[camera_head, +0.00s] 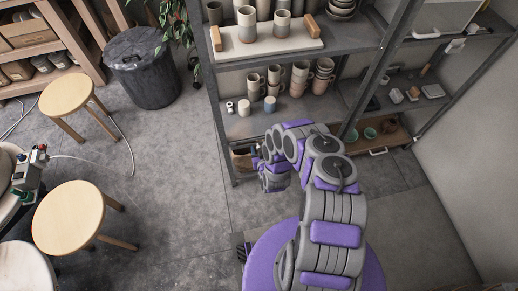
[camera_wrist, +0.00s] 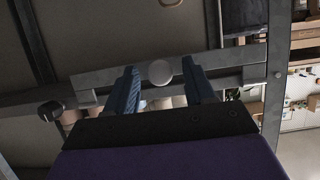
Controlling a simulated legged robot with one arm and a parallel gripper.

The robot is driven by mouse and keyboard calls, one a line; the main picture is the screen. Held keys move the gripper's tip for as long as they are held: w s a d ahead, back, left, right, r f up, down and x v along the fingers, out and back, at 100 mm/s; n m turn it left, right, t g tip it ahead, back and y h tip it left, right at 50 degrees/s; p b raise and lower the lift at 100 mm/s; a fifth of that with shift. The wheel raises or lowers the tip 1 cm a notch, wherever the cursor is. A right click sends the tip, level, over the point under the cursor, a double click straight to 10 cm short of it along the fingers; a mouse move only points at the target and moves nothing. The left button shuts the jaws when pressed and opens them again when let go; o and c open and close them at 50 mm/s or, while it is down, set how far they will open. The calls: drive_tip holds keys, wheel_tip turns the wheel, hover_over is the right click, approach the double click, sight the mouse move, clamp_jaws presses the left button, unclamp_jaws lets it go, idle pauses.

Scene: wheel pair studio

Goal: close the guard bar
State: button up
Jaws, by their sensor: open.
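In the wrist view a flat grey bar (camera_wrist: 235,60), apparently the guard bar, runs across the picture just beyond my fingers. A pale round knob (camera_wrist: 160,72) shows at its middle. My gripper (camera_wrist: 160,82) is open, with one dark blue finger to each side of the knob. I cannot tell whether the fingers touch the bar or the knob. In the head view my purple and grey arm reaches to the lower front of the shelf rack, and the fingers and the bar are hidden there.
The grey shelf rack (camera_head: 222,118) bears mugs (camera_head: 255,86) and a pale board (camera_head: 237,50). A low wooden tray (camera_head: 391,138) holds green bowls. Two stools (camera_head: 66,95) (camera_head: 68,217) and a dark bin (camera_head: 142,68) stand at left.

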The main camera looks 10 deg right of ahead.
drive_tip(key=shift+c, duration=0.4)
clamp_jaws()
drive_tip(key=shift+r, duration=0.1)
